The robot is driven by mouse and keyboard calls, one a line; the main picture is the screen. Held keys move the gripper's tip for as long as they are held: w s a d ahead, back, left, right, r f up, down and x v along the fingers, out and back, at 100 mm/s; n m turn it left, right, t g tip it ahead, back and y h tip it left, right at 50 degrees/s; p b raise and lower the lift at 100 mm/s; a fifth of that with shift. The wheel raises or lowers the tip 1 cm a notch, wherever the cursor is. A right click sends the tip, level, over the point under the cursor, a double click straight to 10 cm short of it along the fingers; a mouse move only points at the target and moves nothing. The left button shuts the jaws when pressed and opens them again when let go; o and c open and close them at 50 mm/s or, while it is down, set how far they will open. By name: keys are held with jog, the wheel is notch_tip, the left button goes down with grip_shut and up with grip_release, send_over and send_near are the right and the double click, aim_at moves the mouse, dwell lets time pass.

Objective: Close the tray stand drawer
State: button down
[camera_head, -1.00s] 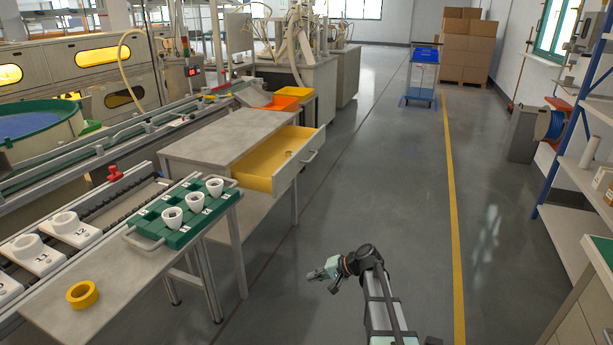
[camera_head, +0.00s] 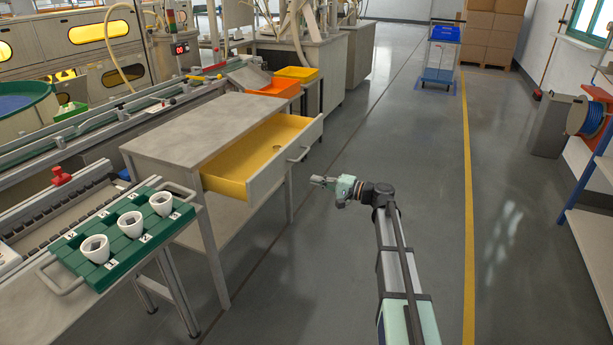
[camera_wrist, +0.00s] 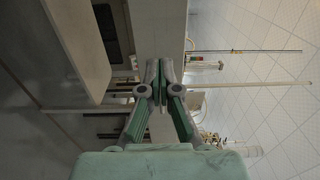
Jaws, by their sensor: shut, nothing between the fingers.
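The tray stand (camera_head: 190,128) is a grey-topped table on metal legs at the left of centre in the head view. Its drawer (camera_head: 284,163) is pulled out toward the aisle, showing a yellow inside with a small round thing in it. The drawer front is pale with a bar handle (camera_head: 305,148). My gripper (camera_head: 318,181) is shut and empty, just right of and a little below the drawer front, apart from it in the picture. In the wrist view my shut fingers (camera_wrist: 160,92) point toward a pale panel; I cannot tell surely which.
A green tray (camera_head: 78,240) with white cups sits on the near bench at left. Orange (camera_head: 274,90) and yellow bins (camera_head: 297,73) stand beyond the stand. A blue cart (camera_head: 440,58) is far down the aisle.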

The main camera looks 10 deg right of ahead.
aim_at(276, 170)
jog(key=b+x, duration=0.2)
jog(key=x, duration=1.1)
jog(key=shift+w, duration=0.15)
jog(key=shift+w+a, duration=0.1)
